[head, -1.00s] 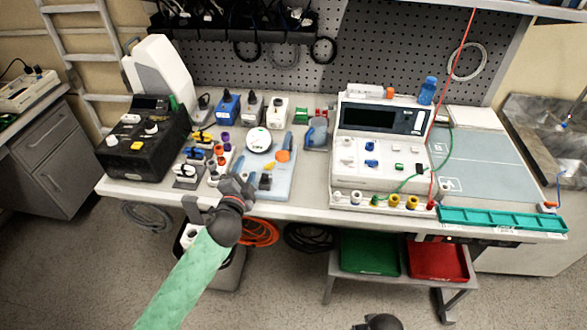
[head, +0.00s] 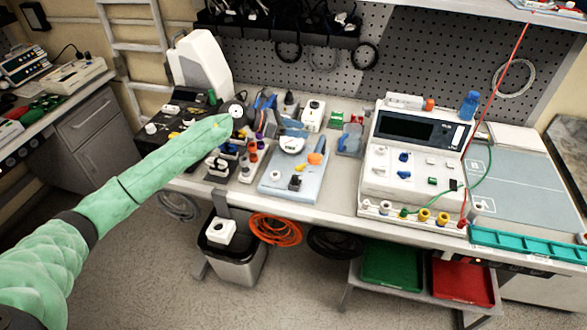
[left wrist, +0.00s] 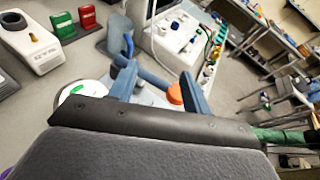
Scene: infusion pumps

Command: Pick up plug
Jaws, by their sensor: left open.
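Several small plug-like pieces stand on the bench; I cannot tell which one is the named plug. A dark square plug-like piece (head: 295,183) sits on the light blue pad (head: 272,187), near an orange knob (head: 316,158). A row of coloured connectors (head: 250,160) stands left of the pad. My left gripper (head: 281,113) is above the back of the bench, near the white disc (head: 291,146). My right gripper is out of view.
A white pump console (head: 415,160) stands right of the pad. A white boxed module (head: 313,114) and green and red blocks (head: 345,120) stand behind. A black device (head: 185,105) is partly behind my left arm. A teal tray (head: 525,245) lies at the front right edge.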

